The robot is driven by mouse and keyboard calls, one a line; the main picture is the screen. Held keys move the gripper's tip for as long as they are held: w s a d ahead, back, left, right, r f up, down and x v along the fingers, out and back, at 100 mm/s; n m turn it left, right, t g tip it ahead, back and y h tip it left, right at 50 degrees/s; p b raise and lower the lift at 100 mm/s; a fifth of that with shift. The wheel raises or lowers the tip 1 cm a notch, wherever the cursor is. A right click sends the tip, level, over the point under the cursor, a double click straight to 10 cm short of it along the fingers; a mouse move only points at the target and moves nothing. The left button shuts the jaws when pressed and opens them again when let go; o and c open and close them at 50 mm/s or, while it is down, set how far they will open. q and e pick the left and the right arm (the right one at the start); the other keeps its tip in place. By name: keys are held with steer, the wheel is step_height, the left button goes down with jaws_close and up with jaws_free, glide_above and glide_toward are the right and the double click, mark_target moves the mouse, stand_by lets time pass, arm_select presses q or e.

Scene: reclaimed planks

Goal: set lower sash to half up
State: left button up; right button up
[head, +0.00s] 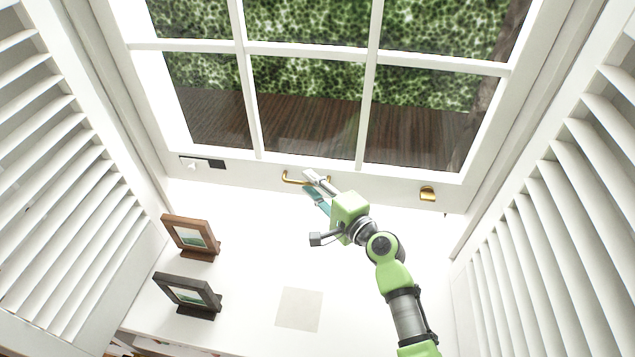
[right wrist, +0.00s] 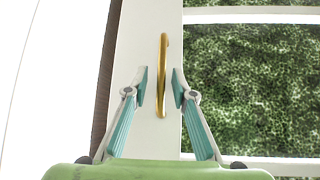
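The lower sash (head: 250,100) is a white window frame with several panes, with green foliage and brown planks behind the glass. A gold handle (head: 290,179) is fixed on its bottom rail. My right gripper (head: 308,183) is at this handle. In the right wrist view the gold handle (right wrist: 162,75) lies between the fingertips of the right gripper (right wrist: 160,82), which are open with a small gap at each side. A dark brown strip runs along the bottom rail's edge in that view. My left gripper is not in view.
A gold fitting (head: 428,193) sits on the rail at right, a black-and-white piece (head: 203,162) at left. Brown (head: 172,231) and dark (head: 183,279) picture frames stand on the white sill, left of a pale square (head: 299,309). White louvred shutters (head: 60,190) flank both sides.

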steer(key=d+v, duration=0.1)
steer(key=v, duration=1.1)
steer(key=shift+w, duration=0.2)
